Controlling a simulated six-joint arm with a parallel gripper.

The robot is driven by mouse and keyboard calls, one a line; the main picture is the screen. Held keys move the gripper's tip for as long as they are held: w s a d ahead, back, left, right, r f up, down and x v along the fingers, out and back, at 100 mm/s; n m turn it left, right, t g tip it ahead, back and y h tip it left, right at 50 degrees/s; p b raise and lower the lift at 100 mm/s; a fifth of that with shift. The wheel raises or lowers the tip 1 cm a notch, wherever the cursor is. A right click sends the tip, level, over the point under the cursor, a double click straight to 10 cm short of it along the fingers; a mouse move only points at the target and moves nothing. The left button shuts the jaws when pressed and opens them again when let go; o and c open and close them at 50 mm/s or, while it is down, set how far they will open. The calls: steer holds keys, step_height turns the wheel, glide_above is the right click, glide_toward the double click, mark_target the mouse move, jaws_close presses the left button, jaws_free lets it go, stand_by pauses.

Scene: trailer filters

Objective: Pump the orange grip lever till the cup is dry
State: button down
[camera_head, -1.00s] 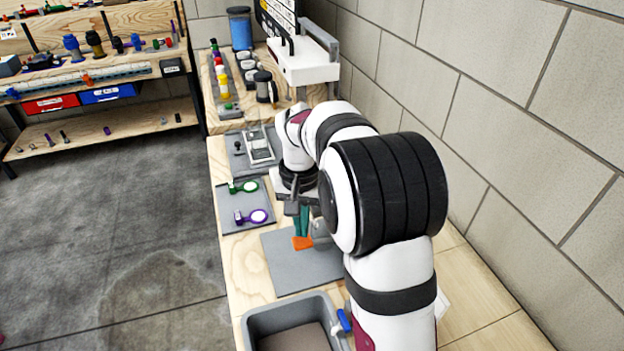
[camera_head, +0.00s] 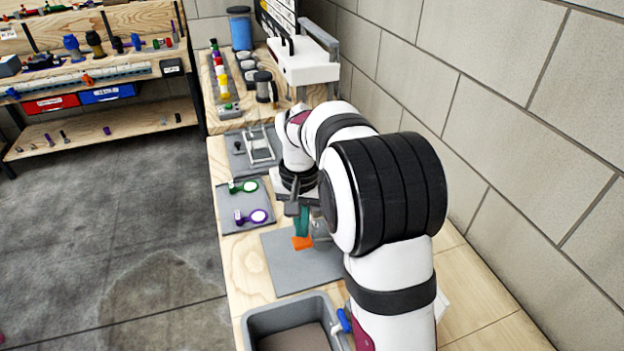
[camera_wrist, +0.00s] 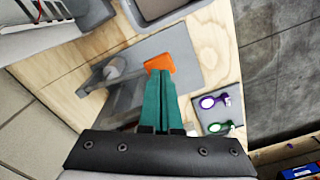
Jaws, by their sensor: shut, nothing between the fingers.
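The orange grip lever (camera_head: 302,242) shows as a small orange block just below my fingertips, over the grey mat. In the wrist view the orange grip (camera_wrist: 161,63) lies right at the tips. My gripper (camera_head: 301,233) has teal fingers pointing down; they are together with nothing between them. It also shows in the wrist view (camera_wrist: 161,76). I cannot tell whether the tips touch the grip. A grey cylindrical part (camera_wrist: 113,68) stands beside the grip, partly behind the fingers. I cannot make out the cup or any liquid in it.
A grey bin (camera_head: 290,309) stands at the front of the bench. A mat (camera_head: 233,205) with green-handled and purple-handled round tools lies left of my arm. A white frame (camera_head: 261,146) stands on a mat farther back. A block wall bounds the right.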

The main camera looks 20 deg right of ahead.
mark_target(302, 240)
steer(key=shift+f, duration=3.15)
steer(key=shift+r, duration=3.25)
step_height(302, 240, up, 5)
steer(key=shift+f, duration=0.2)
steer(key=shift+r, duration=0.2)
